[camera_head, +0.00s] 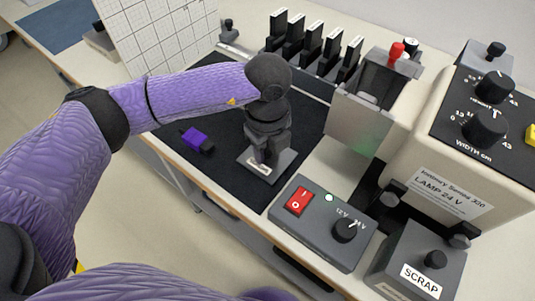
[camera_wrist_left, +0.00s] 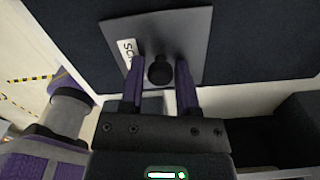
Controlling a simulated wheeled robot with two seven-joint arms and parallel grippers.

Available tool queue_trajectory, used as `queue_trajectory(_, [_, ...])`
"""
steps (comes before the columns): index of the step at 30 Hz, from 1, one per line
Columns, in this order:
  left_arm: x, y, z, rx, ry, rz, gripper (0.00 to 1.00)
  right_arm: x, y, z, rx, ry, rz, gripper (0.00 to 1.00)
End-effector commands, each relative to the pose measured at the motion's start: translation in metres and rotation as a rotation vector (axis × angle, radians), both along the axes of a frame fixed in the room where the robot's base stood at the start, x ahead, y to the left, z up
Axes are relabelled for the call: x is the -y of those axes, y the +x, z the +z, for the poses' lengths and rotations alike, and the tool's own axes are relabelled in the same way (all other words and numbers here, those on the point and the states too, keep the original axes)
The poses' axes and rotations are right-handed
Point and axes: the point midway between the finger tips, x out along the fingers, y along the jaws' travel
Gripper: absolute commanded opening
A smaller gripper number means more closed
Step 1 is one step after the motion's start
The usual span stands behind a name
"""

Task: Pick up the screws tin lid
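The screws tin lid (camera_head: 285,163) is a grey square plate with a white label, lying flat on the black mat near its front edge. My left gripper (camera_head: 264,157) points down over the lid. In the left wrist view its two purple fingers (camera_wrist_left: 160,64) stand open, one on each side of the knob, with a narrow gap at each side. The label is partly covered by a finger there. My right gripper is not in view.
A control box (camera_head: 318,238) with a red switch stands right of the lid. A SCRAP box (camera_head: 408,265) and a large lamp machine (camera_head: 440,165) are farther right. A small purple and black object (camera_head: 197,139) lies left on the mat (camera_head: 215,105). Several dark upright holders (camera_head: 310,45) stand behind.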

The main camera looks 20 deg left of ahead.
Motion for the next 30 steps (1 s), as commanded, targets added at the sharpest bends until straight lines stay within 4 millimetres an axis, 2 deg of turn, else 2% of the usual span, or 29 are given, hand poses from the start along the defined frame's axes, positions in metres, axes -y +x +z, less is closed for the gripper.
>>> queue_trajectory(1, [0.0, 0.0, 0.0, 0.0, 0.0, 0.0, 0.28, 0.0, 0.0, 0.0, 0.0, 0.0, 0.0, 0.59])
queue_trajectory(5, [0.0, 0.0, 0.0, 0.0, 0.0, 0.0, 0.0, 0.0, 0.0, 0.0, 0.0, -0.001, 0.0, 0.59])
queue_trajectory(14, [0.0, 0.0, 0.0, 0.0, 0.0, 0.001, 0.0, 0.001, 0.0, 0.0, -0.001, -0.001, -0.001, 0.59])
queue_trajectory(16, [0.0, 0.0, 0.006, 0.001, -0.001, 0.001, 0.0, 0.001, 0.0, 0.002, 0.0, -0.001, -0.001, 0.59])
queue_trajectory(24, [0.0, 0.001, 0.075, 0.005, -0.001, 0.0, 0.0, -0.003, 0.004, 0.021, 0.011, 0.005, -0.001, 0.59])
queue_trajectory(30, [-0.002, 0.002, 0.105, 0.001, -0.001, 0.024, 0.0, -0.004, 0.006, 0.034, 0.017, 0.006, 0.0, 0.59])
